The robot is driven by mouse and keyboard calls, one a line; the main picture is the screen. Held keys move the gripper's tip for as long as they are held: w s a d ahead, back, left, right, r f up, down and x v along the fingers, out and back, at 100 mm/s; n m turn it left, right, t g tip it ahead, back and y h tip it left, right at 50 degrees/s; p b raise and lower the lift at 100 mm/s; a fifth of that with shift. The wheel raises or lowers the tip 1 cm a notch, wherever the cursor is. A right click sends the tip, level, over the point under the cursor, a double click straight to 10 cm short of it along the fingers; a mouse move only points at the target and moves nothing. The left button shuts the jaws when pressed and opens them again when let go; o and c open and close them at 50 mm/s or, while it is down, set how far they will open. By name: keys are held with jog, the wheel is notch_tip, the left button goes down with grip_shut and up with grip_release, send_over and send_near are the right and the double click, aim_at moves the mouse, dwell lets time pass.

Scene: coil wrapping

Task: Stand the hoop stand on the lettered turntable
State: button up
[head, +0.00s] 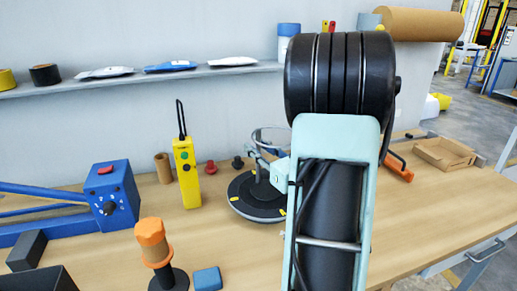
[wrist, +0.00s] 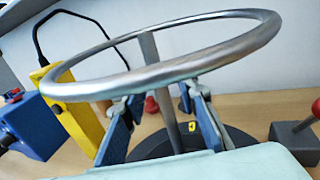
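The hoop stand, a silver metal ring (wrist: 165,75) on a grey post (wrist: 158,90), is upright in the wrist view. In the head view its ring (head: 268,129) shows above the turntable, partly behind my arm. My gripper (wrist: 163,98) is open, its blue fingers on either side of the post, with a gap on both sides. It also shows in the head view (head: 262,160). The turntable (head: 248,203) is a dark round disc with yellow marks, seen below the post in the wrist view (wrist: 235,143). The stand appears to be over the disc; its foot is hidden.
A yellow pendant (head: 186,172) and a cardboard tube (head: 163,168) stand left of the turntable. A blue control box (head: 111,199), an orange-topped post (head: 152,240) and a blue block (head: 208,279) are nearer.

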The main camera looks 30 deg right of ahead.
jog(key=shift+r, duration=0.1)
jog(key=shift+r+p, duration=0.2)
jog(key=shift+p, duration=0.1)
jog(key=s, duration=1.2)
jog(key=shift+d+f+b, duration=0.15)
jog(key=shift+d+b, duration=0.05)
jog(key=shift+b, duration=0.15)
